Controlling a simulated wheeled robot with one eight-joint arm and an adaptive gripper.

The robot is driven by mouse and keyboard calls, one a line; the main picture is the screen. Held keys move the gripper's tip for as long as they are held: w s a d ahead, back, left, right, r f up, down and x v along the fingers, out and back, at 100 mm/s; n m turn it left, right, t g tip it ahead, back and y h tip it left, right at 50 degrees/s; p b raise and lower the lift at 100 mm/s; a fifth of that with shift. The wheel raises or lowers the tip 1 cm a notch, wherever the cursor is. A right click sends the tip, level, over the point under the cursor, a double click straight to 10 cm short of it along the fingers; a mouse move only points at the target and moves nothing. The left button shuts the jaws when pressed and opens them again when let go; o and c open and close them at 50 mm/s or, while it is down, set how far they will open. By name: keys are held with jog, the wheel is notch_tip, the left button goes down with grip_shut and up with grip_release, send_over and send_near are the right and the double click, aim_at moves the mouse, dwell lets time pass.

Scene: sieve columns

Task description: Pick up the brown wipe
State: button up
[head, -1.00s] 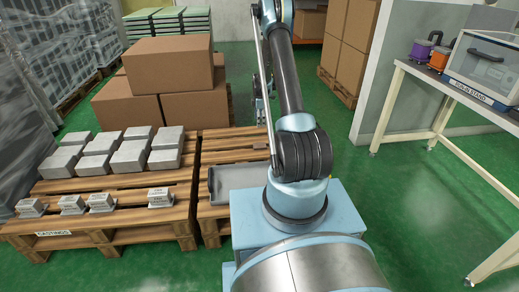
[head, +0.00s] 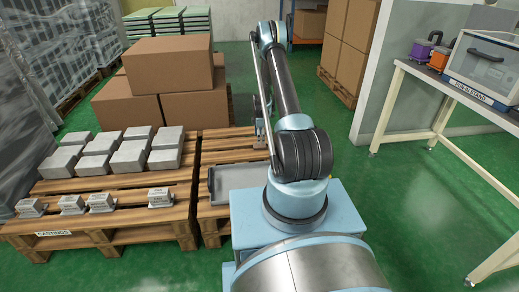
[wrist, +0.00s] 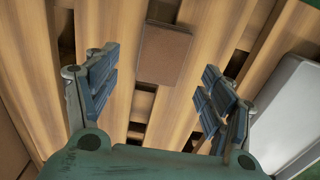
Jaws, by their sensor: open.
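Nothing is between the fingers' pads, and the wipe shows beyond the fingertips. In the head view my gripper (head: 260,132) is small and partly hidden by my arm, over the right pallet. The wipe cannot be made out in the head view.
A grey tray (head: 222,190) lies on the right pallet (head: 225,150); a pale grey edge also shows at right in the wrist view (wrist: 290,110). The left pallet (head: 110,235) holds grey castings (head: 130,155). Cardboard boxes (head: 170,65) stand behind. A bench (head: 450,85) stands right.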

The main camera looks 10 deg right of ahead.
jog(key=shift+s+f, duration=0.15)
jog(key=shift+f, duration=2.4)
jog(key=shift+c, duration=0.6)
jog(key=c, duration=0.8)
jog(key=shift+r, duration=0.15)
notch_tip(320, 180, up, 10)
jog(key=shift+f, duration=0.1)
